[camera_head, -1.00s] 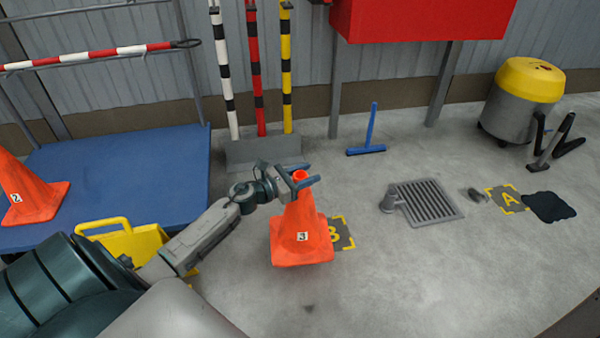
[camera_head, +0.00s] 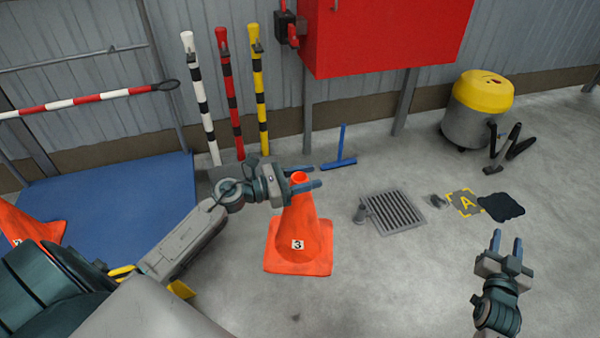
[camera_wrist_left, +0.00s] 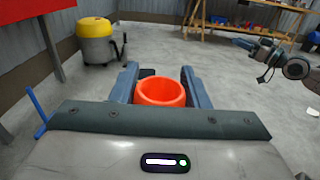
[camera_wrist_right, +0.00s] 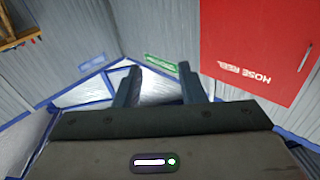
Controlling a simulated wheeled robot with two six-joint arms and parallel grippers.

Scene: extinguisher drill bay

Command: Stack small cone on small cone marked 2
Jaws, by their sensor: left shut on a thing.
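An orange cone marked 3 (camera_head: 298,247) is upright in the middle of the head view. My left gripper (camera_head: 314,177) is shut around its top; in the left wrist view the cone's open orange rim (camera_wrist_left: 161,92) sits between the two fingers. I cannot tell whether its base is clear of the floor. Another orange cone marked 2 (camera_head: 32,230) is at the left edge of the head view by the blue platform, partly cut off and partly behind my left arm. My right gripper (camera_head: 507,243) is empty with its fingers apart, at the lower right.
The blue platform (camera_head: 120,200) is at left, with a yellow object (camera_head: 182,289) partly behind my arm. Striped poles (camera_head: 232,100) stand behind. A floor drain (camera_head: 395,212), blue squeegee (camera_head: 340,163), A marker (camera_head: 465,203) and vacuum (camera_head: 473,115) lie beyond the clear floor.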

